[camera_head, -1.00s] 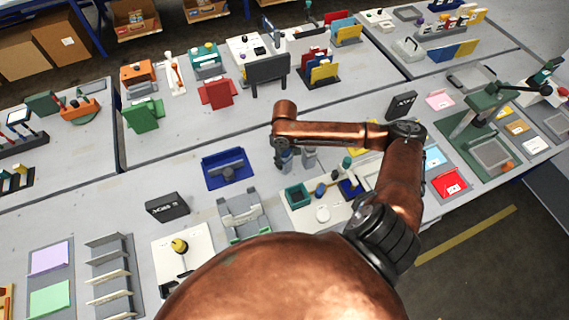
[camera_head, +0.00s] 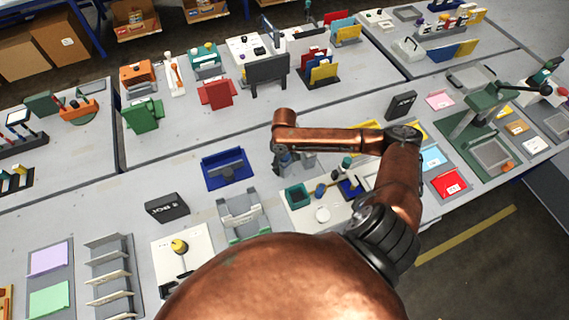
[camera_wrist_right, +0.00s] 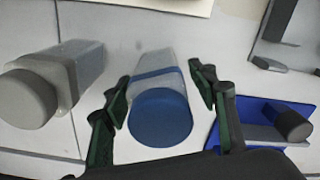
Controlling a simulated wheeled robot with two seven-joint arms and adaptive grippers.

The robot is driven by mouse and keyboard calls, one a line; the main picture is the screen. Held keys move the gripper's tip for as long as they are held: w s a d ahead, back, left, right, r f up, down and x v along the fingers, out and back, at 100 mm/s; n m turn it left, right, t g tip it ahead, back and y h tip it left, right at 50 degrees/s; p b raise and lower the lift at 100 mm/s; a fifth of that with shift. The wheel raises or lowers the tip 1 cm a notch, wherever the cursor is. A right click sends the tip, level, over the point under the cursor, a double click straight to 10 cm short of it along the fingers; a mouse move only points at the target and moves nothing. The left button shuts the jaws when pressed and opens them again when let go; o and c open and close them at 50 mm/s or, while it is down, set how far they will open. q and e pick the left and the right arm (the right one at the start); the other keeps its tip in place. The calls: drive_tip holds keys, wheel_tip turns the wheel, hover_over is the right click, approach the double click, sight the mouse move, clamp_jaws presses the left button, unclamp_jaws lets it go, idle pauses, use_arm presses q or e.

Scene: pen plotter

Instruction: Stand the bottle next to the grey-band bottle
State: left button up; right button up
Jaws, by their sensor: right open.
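In the right wrist view a clear bottle with a blue cap and blue band (camera_wrist_right: 160,105) is between the two fingers of my right gripper (camera_wrist_right: 165,100). The fingers are apart, with a gap showing on each side of it. A clear bottle with a grey cap (camera_wrist_right: 48,85), likely the grey-band bottle, stands to the left of the left finger; its band is hard to make out. In the head view my right gripper (camera_head: 282,158) points down at the bench beside the grey bottle (camera_head: 307,160), and my arm partly hides both bottles. My left gripper is not in view.
A blue tray (camera_head: 208,181) lies left of the gripper in the head view and right of the fingers in the wrist view (camera_wrist_right: 219,103). A grey stand (camera_head: 243,212) and a white board with a green box (camera_head: 297,195) are nearer. A dark box (camera_head: 167,208) stands further left.

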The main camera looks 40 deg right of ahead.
drive_tip(key=shift+r, duration=0.1)
wheel_tip(320, 180, up, 12)
drive_tip(key=shift+r+p, duration=0.1)
drive_tip(key=shift+p, duration=0.4)
idle(0.5)
